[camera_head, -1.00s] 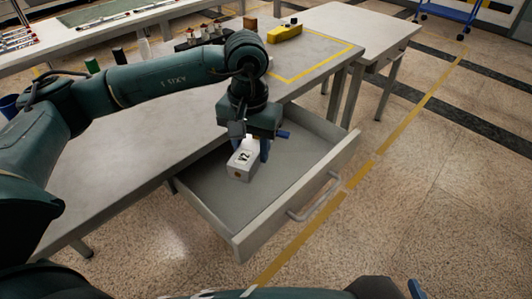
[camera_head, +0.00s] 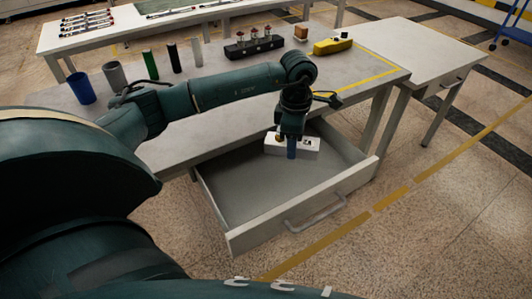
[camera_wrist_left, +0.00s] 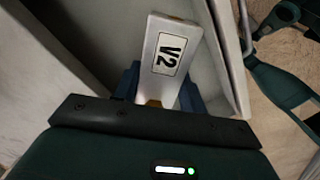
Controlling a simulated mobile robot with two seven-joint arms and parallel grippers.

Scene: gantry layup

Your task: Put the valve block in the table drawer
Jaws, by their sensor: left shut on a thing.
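The valve block (camera_head: 308,144) is a white block with dark marks on its side. In the left wrist view the block (camera_wrist_left: 167,35) carries a "V2" label. My left gripper (camera_head: 289,147) points down over the drawer and is shut on the block, with its blue fingers on either side. The table drawer (camera_head: 245,190) is pulled open, and the block is within its outline near the table side. I cannot tell whether the block touches the drawer floor. My right gripper is out of view.
The grey table (camera_head: 210,135) holds blue (camera_head: 81,88), grey (camera_head: 115,75), green (camera_head: 150,65) and black (camera_head: 174,57) cylinders. A dark rack (camera_head: 254,46), a yellow device (camera_head: 333,46) and a small brown block (camera_head: 301,32) stand farther back. The drawer's front has a handle (camera_head: 315,214).

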